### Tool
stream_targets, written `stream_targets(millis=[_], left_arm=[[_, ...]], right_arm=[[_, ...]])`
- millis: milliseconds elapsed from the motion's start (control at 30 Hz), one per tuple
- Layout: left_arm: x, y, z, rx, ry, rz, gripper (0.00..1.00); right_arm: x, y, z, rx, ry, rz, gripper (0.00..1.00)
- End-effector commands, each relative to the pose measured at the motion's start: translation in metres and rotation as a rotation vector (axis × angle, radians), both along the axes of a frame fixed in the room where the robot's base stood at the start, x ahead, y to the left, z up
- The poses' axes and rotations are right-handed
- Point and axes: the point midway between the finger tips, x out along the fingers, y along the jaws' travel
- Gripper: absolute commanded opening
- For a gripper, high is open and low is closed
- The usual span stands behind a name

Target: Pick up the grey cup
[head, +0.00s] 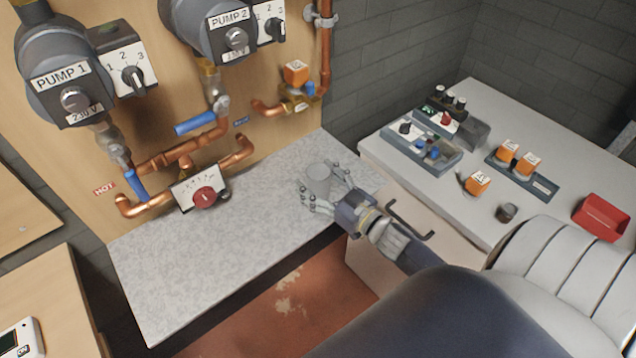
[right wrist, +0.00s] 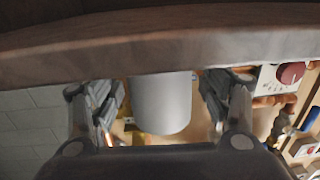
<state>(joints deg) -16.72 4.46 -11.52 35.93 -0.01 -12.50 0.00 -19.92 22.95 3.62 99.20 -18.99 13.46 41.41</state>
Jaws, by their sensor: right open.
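The grey cup (head: 318,179) stands on the speckled grey worktop (head: 225,265), near its right end. My right gripper (head: 323,184) is open, with one finger on each side of the cup. In the right wrist view, the cup (right wrist: 160,103) shows between the two fingers of the gripper (right wrist: 160,112), with a visible gap on both sides. My left gripper is not in view.
Copper pipes and a red-knobbed valve (head: 204,196) sit at the worktop's back left, below pumps on a wooden board. A white cabinet (head: 480,218) on the right carries several devices and a red box (head: 600,217). The worktop's left part is clear.

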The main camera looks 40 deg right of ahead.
Motion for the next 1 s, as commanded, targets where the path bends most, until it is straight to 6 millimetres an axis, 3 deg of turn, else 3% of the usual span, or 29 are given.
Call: stream_targets(millis=[133, 300, 367, 767, 1000], left_arm=[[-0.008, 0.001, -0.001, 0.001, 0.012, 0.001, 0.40], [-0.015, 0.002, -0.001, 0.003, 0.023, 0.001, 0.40], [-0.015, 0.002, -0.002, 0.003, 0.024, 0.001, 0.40], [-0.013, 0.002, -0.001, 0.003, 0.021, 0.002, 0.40], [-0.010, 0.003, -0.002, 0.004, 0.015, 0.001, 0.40]], right_arm=[[0.000, 0.000, 0.000, 0.000, 0.000, 0.000, 0.71], [0.000, 0.000, 0.000, 0.000, 0.000, 0.000, 0.32], [-0.001, 0.000, 0.000, 0.000, 0.000, 0.000, 0.22], [-0.001, 0.000, 0.003, -0.001, -0.001, 0.001, 0.22], [0.000, 0.000, 0.026, -0.003, -0.004, 0.003, 0.22]])
